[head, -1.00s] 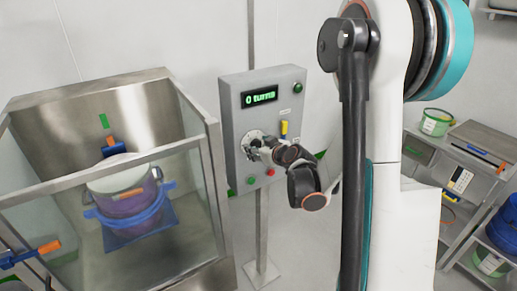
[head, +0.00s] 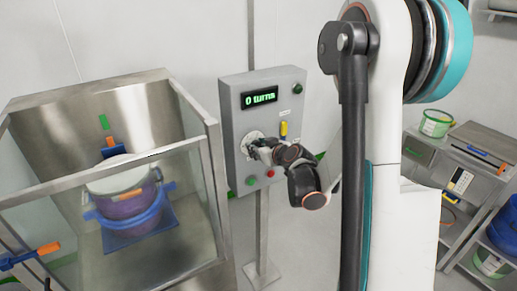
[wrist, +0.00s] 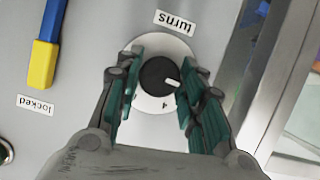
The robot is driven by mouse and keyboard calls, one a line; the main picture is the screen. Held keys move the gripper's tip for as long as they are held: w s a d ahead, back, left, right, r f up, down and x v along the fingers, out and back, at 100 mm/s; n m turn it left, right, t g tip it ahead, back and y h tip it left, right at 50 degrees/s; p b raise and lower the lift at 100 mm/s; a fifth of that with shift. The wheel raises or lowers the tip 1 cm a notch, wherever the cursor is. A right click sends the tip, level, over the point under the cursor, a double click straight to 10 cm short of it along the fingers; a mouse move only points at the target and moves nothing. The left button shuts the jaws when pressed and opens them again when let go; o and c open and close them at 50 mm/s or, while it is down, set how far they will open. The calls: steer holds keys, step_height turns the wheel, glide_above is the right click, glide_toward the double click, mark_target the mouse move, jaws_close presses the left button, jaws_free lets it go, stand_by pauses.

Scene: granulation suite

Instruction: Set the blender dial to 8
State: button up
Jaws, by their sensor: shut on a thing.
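The blender dial is a black knob (wrist: 158,78) with a white pointer on a round pale plate (wrist: 154,105). In the wrist view, which shows the labels upside down, the pointer is toward the right and slightly down. A figure 4 shows below the knob; other marks are hidden by the fingers. My gripper (wrist: 161,80) has its green-padded fingers on both sides of the knob, shut on it. In the head view my gripper (head: 257,146) is at the control box (head: 235,125) and hides most of the dial. The display (head: 259,97) reads "0 turns".
A yellow and blue switch (wrist: 42,62) labelled "locked" sits beside the dial. A green button (head: 251,181) and a red button (head: 271,174) are below. A glass-walled enclosure (head: 213,170) with a blue-banded vessel (head: 125,200) stands left. Shelving is at the right.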

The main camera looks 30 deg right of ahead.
steer(key=m+t+y+b, duration=0.1)
steer(key=m+y+b, duration=0.1)
steer(key=m+b, duration=0.2)
steer(key=m+t+y+b, duration=0.1)
steer(key=m+y+b, duration=0.2)
steer(key=m, duration=0.5)
steer(key=m+t+y+b, duration=0.2)
steer(key=m+b, duration=0.4)
steer(key=shift+d+f+y, duration=0.3)
steer(key=shift+f+y, duration=0.1)
stand_by(0.6)
steer(key=o, duration=1.1)
steer(key=shift+c, duration=0.2)
